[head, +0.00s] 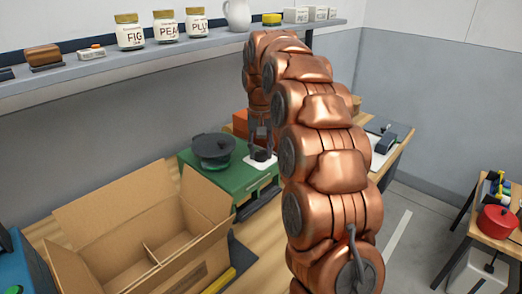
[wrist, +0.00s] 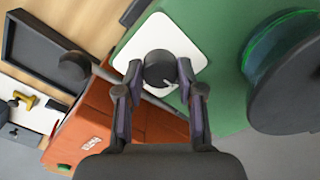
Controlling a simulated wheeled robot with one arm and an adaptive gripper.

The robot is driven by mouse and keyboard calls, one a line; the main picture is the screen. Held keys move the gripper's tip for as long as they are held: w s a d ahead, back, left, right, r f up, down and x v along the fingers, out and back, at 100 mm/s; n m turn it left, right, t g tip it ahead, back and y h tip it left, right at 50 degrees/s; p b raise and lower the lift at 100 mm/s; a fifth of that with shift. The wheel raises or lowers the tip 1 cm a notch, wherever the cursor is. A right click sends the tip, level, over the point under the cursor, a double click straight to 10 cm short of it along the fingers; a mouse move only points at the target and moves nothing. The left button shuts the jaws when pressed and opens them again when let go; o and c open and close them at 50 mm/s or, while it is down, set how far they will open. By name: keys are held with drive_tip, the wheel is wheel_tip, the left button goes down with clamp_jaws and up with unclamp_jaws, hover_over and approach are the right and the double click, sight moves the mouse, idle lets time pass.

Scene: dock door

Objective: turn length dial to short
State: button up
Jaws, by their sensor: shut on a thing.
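The length dial (wrist: 158,66) is a round black knob on a white plate (wrist: 188,42), set on a green machine (wrist: 222,70). A small pale mark shows near its lower right edge; no lettering on the plate is readable. My gripper (wrist: 160,76) has one finger on each side of the dial and is shut on it. In the head view my gripper (head: 261,152) is low over the white plate (head: 264,165) on the green machine (head: 238,178), and the dial is hard to tell from the fingers.
A large black round part (head: 212,148) sits on the machine, close to my gripper. An orange box (wrist: 95,115) lies beside the machine. An open cardboard box (head: 130,225) stands on the bench. A shelf (head: 120,75) with jars runs above.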

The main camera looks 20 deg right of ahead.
sight(261, 153)
drive_tip(key=o, duration=1.1)
drive_tip(key=shift+o, duration=0.2)
drive_tip(key=shift+r, duration=0.1)
drive_tip(key=shift+w+r, duration=0.1)
drive_tip(key=shift+r, duration=3.5)
